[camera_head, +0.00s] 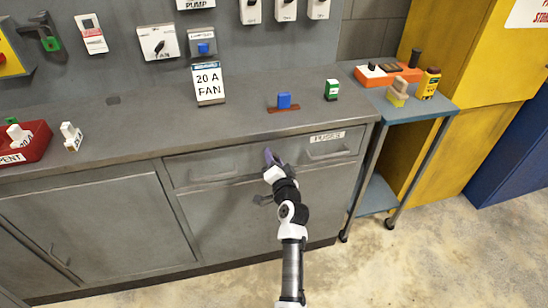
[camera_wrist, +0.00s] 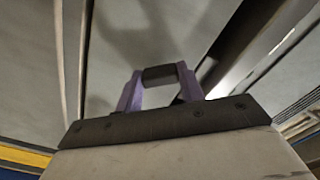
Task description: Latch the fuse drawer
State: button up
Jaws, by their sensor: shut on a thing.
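The fuse drawer (camera_head: 345,145) is the right part of the grey drawer front under the counter, with a label that seems to read FUSES and a bar handle (camera_head: 328,154). It looks flush with the cabinet, though any small gap is too small to tell. My gripper (camera_head: 269,158) is at the drawer front, left of that handle. In the wrist view, the purple fingers of my gripper (camera_wrist: 159,92) are shut on a short dark rounded piece (camera_wrist: 159,76). In the head view my gripper hides this piece, so I cannot tell whether it is a latch.
A wheeled cart (camera_head: 440,105) stands at the right. Another drawer handle (camera_head: 213,177) is left of my gripper. Floor in front is clear.

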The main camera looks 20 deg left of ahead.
jog(key=shift+m+p, duration=1.45)
jog(key=shift+m, duration=2.25)
jog(key=o, duration=1)
jog(key=b+v, duration=0.4)
jog(key=v, duration=1)
jog(key=shift+w, duration=0.1)
